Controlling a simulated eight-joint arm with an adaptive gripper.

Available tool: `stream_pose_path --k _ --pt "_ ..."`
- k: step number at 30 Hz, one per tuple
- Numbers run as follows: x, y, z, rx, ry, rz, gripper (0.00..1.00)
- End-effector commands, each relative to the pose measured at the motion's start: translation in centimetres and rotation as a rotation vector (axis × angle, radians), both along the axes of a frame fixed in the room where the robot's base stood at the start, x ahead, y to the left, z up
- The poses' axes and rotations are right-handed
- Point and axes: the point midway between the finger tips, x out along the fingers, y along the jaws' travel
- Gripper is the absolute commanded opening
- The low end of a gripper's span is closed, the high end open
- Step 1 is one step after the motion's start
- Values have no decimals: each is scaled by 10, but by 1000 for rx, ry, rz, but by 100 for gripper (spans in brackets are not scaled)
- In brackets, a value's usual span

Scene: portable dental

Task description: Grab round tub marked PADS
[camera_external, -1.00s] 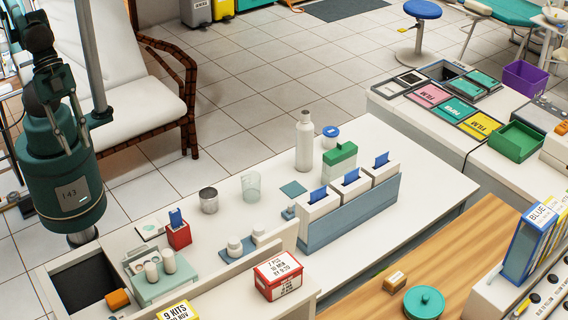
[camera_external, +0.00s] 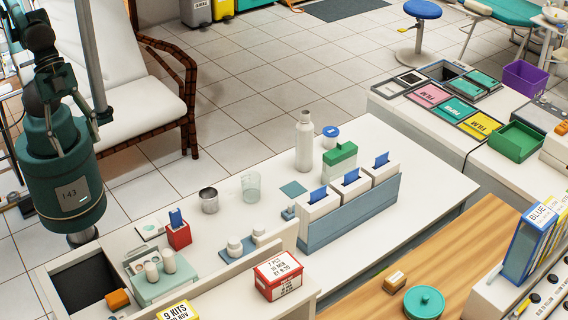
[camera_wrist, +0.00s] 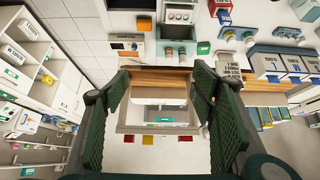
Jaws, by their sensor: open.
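A small round white tub with a blue lid (camera_external: 330,132) stands on the white counter, just right of and behind a tall white bottle. I cannot read its marking, so I cannot confirm that it says PADS. A teal round lidded pot (camera_external: 424,302) sits on the wooden top at lower right, with no readable marking. My gripper (camera_wrist: 160,82) shows in the wrist view with its two dark green fingers wide apart and nothing between them. It is out of frame in the external view. I cannot make out the tub in the wrist view.
The tall bottle (camera_external: 304,141), a green-topped box (camera_external: 340,158) and a blue rack with white boxes (camera_external: 350,215) crowd the tub's surroundings. A glass beaker (camera_external: 250,187) and metal cup (camera_external: 209,201) stand to the left. A raised ledge bears a red-and-white box (camera_external: 278,277).

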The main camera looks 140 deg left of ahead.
Motion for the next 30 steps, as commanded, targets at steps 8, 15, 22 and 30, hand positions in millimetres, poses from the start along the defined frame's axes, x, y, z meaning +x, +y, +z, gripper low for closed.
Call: stream_pose_path --k 8,15,22,30 --pt "27 26 15 -7 30 66 57" --pt "59 61 29 -17 67 146 57" --pt "88 100 38 -30 101 224 57" --pt "122 151 44 -46 142 314 57"
